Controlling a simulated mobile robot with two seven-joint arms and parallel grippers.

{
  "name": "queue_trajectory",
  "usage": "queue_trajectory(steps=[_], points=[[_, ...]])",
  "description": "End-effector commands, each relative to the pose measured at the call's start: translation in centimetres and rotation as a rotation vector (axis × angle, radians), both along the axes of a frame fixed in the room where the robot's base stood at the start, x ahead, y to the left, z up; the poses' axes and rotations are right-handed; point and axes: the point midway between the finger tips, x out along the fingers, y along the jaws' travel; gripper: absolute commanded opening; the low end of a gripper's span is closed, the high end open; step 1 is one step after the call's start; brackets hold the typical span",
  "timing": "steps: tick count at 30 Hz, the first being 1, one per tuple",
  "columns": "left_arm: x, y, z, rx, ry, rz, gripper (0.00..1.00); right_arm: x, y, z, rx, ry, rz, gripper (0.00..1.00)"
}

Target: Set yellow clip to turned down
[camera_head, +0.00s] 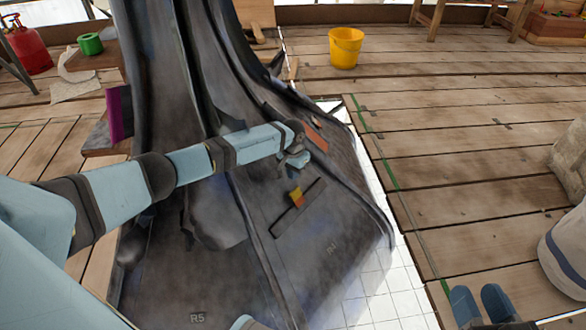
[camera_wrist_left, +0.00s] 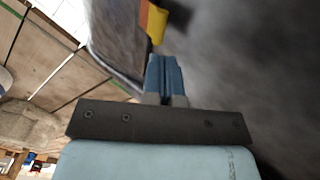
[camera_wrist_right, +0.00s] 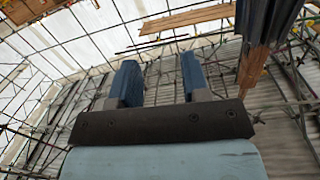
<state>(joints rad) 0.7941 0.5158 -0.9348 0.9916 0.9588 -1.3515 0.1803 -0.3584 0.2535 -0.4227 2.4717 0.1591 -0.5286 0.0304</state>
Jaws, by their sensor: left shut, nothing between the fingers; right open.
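The yellow clip (camera_head: 296,197), with an orange-red part, sits on a dark narrow strip (camera_head: 298,207) on the sloping face of the dark spire. In the left wrist view the yellow clip (camera_wrist_left: 153,22) shows just beyond my fingertips, partly cut off by the top edge. I cannot tell whether they touch. My left gripper (camera_head: 294,161) is shut and empty, a little above the clip in the head view; its closed fingers also show in the left wrist view (camera_wrist_left: 164,73). My right gripper (camera_head: 480,302) is open and empty at the lower right, away from the spire.
The dark spire (camera_head: 215,165) fills the middle, with an orange strip (camera_head: 317,138) near my left gripper. A yellow bucket (camera_head: 345,47) stands behind on the plank floor. A white sack (camera_head: 567,250) is at the right edge. The planks right of the spire are mostly clear.

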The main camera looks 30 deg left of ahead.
Motion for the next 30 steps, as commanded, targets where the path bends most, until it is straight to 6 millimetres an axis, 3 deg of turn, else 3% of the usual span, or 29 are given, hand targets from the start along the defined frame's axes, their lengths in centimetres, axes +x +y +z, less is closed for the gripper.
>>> queue_trajectory(steps=[1,3,10,26,29,30], points=[[0.0,0.0,-1.7,0.000,0.001,0.001,0.00,0.3,-0.2,-0.6,-0.021,-0.037,0.000,0.43],[0.0,0.0,-3.0,0.001,0.000,0.001,0.00,0.7,-0.4,-0.5,-0.047,-0.081,-0.003,0.43],[0.0,-0.1,-5.8,0.001,0.000,0.002,0.00,1.6,-1.1,0.0,-0.119,-0.207,-0.009,0.43],[0.0,-0.2,-6.1,0.000,-0.001,0.003,0.00,1.9,-1.2,0.9,-0.135,-0.243,-0.012,0.43],[0.1,-0.4,-5.7,-0.001,-0.003,0.003,0.00,1.8,-1.1,1.7,-0.117,-0.212,-0.005,0.43],[0.1,-0.5,-5.6,-0.002,-0.002,0.004,0.00,1.3,-0.9,1.2,-0.087,-0.154,-0.009,0.43]])
